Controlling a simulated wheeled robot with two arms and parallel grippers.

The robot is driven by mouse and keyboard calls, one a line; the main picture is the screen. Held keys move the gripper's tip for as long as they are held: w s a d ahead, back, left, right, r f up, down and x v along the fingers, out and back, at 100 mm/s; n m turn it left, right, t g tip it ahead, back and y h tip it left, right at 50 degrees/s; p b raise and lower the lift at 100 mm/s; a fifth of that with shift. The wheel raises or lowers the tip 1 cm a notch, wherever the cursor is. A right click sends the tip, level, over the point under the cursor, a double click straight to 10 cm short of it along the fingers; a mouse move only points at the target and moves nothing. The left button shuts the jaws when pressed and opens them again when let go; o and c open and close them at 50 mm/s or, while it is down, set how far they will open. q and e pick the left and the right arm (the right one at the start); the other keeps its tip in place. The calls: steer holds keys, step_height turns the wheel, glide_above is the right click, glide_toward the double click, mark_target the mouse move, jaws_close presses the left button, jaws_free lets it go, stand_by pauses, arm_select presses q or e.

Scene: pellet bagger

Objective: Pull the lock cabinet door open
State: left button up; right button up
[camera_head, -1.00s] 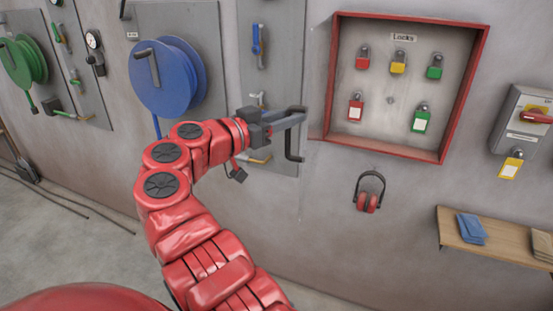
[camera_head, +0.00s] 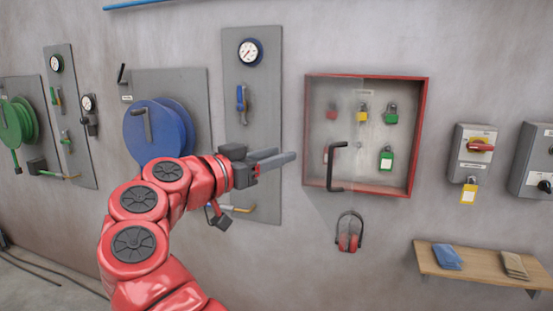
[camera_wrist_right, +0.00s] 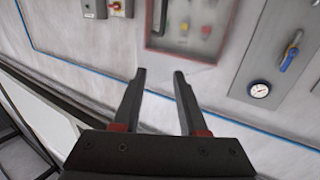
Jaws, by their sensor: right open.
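The lock cabinet (camera_head: 422,135) is a red-framed box on the wall with several padlocks inside. Its clear door (camera_head: 318,168) stands partly open, seemingly hinged at the left side, its free edge out from the wall. The black door handle (camera_head: 334,166) shows in front of the cabinet's left part. My right gripper (camera_head: 283,160) is left of the handle, apart from it, pointing right, empty. In the right wrist view its fingers (camera_wrist_right: 160,75) are spread with nothing between them; the cabinet (camera_wrist_right: 190,50) and handle (camera_wrist_right: 160,14) lie beyond, upside down. My left gripper is out of view.
A grey panel (camera_head: 266,105) with a gauge and valve is behind my right gripper. Ear defenders (camera_head: 349,235) hang below the cabinet. A switch box (camera_head: 473,152) and a wooden shelf (camera_head: 485,268) are to the right. A blue hose reel (camera_head: 152,132) is left.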

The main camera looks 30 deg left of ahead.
steer(key=shift+w+a+f, duration=0.1)
steer(key=shift+w+f, duration=0.1)
steer(key=shift+f, duration=0.1)
steer(key=shift+c, duration=1.1)
steer(key=w+a+f+y, duration=0.1)
steer(key=f, duration=0.1)
steer(key=f+g+y+p, duration=0.1)
steer(key=f, duration=0.1)
steer(key=w+a+f+m+y+p, duration=0.1)
steer(key=y, duration=0.1)
steer(key=shift+w+a+f+g, duration=0.3)
steer(key=shift+w+f+g, duration=0.05)
steer(key=shift+f+g, duration=0.05)
jaws_close()
steer(key=w+d+f+m+g+y+p, duration=0.1)
steer(key=w+d+f+m+y+p, duration=0.25)
steer(key=m+y, duration=0.2)
steer(key=w+d+r+m+t+y+p, duration=0.15)
steer(key=d+m, duration=0.25)
steer(key=d, duration=0.7)
steer(key=shift+a+p+x, duration=0.1)
steer(key=shift+p+x, duration=1.05)
steer(key=shift+x, duration=1.35)
steer(key=shift+a+p+x, duration=0.15)
steer(key=shift+p+x, duration=0.95)
steer(key=shift+x, duration=1.4)
